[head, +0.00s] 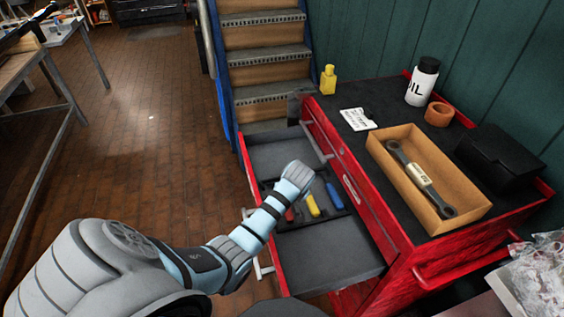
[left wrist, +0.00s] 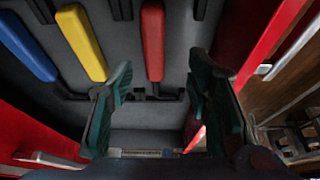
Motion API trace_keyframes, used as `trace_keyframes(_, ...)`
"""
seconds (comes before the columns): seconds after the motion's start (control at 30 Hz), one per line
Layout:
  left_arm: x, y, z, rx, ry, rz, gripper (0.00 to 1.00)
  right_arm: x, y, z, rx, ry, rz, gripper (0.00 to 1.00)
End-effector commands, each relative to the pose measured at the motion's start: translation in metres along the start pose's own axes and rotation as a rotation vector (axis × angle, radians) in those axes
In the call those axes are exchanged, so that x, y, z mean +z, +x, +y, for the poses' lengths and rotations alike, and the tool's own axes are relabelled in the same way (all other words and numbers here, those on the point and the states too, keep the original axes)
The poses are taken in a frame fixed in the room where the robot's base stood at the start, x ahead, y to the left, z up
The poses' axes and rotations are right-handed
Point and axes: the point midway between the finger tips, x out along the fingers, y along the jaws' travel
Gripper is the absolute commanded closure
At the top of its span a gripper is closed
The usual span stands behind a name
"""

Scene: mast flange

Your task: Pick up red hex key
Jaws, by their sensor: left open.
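The red hex key (left wrist: 153,40) lies in the open drawer; its red handle shows in the left wrist view at the upper middle. In the head view only a small part of it (head: 289,214) shows beside my left arm. My left gripper (left wrist: 160,66) is open and empty, its two fingers on either side of the line of the red handle, which lies nearer the left finger. In the head view my left wrist is over the drawer and the fingers are hidden. My right gripper is in neither view.
A yellow-handled tool (head: 312,205) and a blue-handled tool (head: 334,196) lie beside the red one in a dark holder. The drawer (head: 325,258) belongs to a red cabinet. On its top are a wrench box (head: 466,190), an oil bottle (head: 422,82) and a yellow bottle (head: 328,80).

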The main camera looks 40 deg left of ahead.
Motion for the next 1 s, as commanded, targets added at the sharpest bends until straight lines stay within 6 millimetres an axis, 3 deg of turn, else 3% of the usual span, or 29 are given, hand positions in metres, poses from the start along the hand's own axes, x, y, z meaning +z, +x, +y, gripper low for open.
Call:
trace_keyframes(0.2, 0.0, 0.043, 0.004, -0.002, 0.001, -0.002, 0.55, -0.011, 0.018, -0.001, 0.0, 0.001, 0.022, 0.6)
trace_keyframes(0.27, 0.0, 0.049, 0.004, 0.0, 0.0, -0.001, 0.55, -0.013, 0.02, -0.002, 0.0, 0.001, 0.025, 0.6)
trace_keyframes(0.83, 0.0, 0.051, 0.004, 0.001, 0.001, 0.0, 0.55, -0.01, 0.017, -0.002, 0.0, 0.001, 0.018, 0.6)
trace_keyframes(0.87, 0.0, 0.051, 0.004, 0.002, 0.001, 0.0, 0.56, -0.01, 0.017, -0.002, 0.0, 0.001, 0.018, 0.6)
trace_keyframes(1.0, 0.0, 0.051, 0.004, 0.002, 0.001, 0.0, 0.79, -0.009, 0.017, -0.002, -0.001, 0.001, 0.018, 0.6)
